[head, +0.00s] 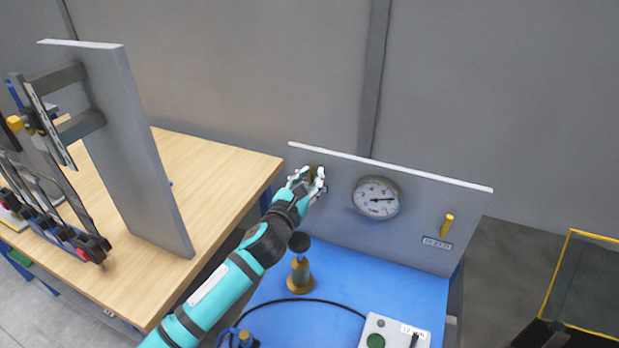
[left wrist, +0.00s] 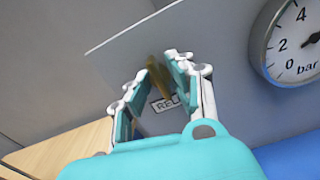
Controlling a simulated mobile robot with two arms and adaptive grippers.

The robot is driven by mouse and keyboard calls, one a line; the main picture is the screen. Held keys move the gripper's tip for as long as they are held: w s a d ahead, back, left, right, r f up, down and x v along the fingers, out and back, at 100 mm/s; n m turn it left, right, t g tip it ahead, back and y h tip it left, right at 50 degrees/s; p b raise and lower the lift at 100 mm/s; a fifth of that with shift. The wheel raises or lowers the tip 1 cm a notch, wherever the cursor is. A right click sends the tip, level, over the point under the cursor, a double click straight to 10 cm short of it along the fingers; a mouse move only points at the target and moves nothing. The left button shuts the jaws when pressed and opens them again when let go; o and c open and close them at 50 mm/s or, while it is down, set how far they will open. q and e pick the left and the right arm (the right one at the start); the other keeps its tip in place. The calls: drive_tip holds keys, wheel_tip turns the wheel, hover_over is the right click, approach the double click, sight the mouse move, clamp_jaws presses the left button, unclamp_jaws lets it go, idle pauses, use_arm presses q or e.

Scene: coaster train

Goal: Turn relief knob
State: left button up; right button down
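The relief knob is a brass-coloured handle (left wrist: 159,76) on the upright grey panel (head: 408,240), at the panel's left end. A label partly reading "REL" (left wrist: 165,104) sits beneath it, partly hidden. My left gripper (head: 313,178) is at the knob and covers most of it in the head view. In the left wrist view my left gripper (left wrist: 157,66) has its fingers on either side of the knob. The fingers are apart, with some gap showing; contact on the right side cannot be told. My right gripper is not in view.
A round bar gauge (head: 376,198) is right of the knob. A yellow handle (head: 447,224) is further right on the panel. A brass fitting with a black knob (head: 299,274) and a control box (head: 392,332) stand on the blue surface (head: 345,270). A wooden bench (head: 215,165) is left.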

use_arm(q)
clamp_jaws()
drive_tip(key=n, duration=0.3)
drive_tip(key=shift+p, duration=0.3)
drive_tip(key=shift+n, duration=1.8)
drive_tip(key=o, duration=0.7)
unclamp_jaws()
